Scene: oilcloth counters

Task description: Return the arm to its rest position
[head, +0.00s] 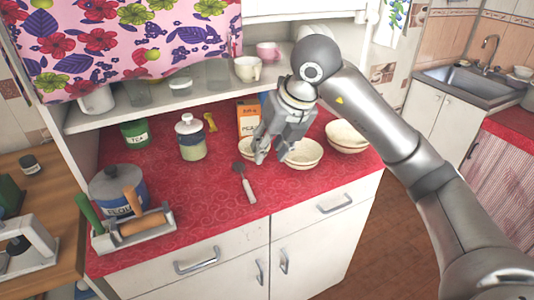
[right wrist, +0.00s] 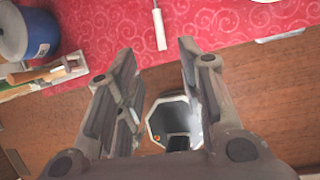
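My right gripper (head: 271,152) hangs over the red counter (head: 222,183) in the head view, pointing down, with my right arm coming in from the right. In the right wrist view its two fingers (right wrist: 155,58) stand well apart with nothing between them. Beyond the fingers are the counter's red edge and the brown floor. My left gripper is in neither view.
Close around the gripper in the head view are a bowl (head: 302,155), an orange box (head: 248,116) and a spatula (head: 247,186). A lidded jar (head: 190,140) and a blue-grey pot (head: 118,188) stand left. A shelf (head: 160,106) with cups is above.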

